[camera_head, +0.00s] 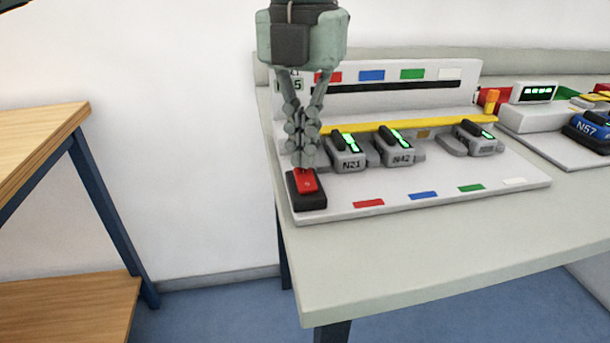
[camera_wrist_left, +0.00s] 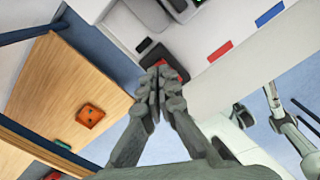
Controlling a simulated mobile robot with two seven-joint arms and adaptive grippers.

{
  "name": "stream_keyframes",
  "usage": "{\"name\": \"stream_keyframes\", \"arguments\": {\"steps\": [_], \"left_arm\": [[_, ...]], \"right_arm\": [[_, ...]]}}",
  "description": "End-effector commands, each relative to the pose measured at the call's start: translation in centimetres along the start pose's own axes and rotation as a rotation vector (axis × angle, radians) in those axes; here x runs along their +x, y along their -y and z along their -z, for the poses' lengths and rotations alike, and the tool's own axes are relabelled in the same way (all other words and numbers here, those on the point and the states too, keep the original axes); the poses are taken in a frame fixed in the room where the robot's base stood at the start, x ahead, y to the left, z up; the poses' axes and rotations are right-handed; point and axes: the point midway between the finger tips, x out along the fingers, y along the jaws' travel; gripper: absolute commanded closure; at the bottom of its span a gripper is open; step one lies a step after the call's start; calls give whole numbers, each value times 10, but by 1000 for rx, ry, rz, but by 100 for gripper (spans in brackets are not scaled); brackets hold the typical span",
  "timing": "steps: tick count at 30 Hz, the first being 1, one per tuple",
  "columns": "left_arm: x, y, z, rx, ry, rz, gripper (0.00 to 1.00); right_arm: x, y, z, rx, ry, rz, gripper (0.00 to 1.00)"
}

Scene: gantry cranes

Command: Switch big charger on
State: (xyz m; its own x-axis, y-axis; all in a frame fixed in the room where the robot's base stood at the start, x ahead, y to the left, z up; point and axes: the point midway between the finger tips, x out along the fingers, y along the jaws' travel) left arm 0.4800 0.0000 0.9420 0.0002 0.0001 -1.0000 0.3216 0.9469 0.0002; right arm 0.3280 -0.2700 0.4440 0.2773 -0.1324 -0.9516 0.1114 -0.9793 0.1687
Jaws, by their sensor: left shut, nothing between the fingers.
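The big charger (camera_head: 430,203) is a long white unit on the table, with red, blue, green and white marks. Its red rocker switch (camera_head: 306,181) sits in a black housing at the front left corner. My left gripper (camera_head: 304,164) is shut and empty, pointing down, with its fingertips at the back edge of the switch. I cannot tell if they touch it. In the left wrist view the gripper (camera_wrist_left: 158,75) hides most of the switch, and part of the black housing (camera_wrist_left: 152,54) shows beyond the fingertips. My right gripper is not in view.
Grey batteries N21 (camera_head: 347,160) and N42 (camera_head: 398,157), and a third (camera_head: 478,143), sit in the charger with green displays lit. A smaller charger (camera_head: 540,118) with a blue battery N57 (camera_head: 590,130) stands at right. A wooden shelf (camera_head: 40,140) stands left across a gap.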

Motion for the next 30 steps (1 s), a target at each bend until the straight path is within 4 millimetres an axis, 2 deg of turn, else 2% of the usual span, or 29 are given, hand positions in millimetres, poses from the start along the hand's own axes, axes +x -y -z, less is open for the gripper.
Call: {"name": "stream_keyframes", "arguments": {"steps": [30], "left_arm": [[17,0,0,0,-1,0,100]], "right_arm": [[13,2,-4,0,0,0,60]]}}
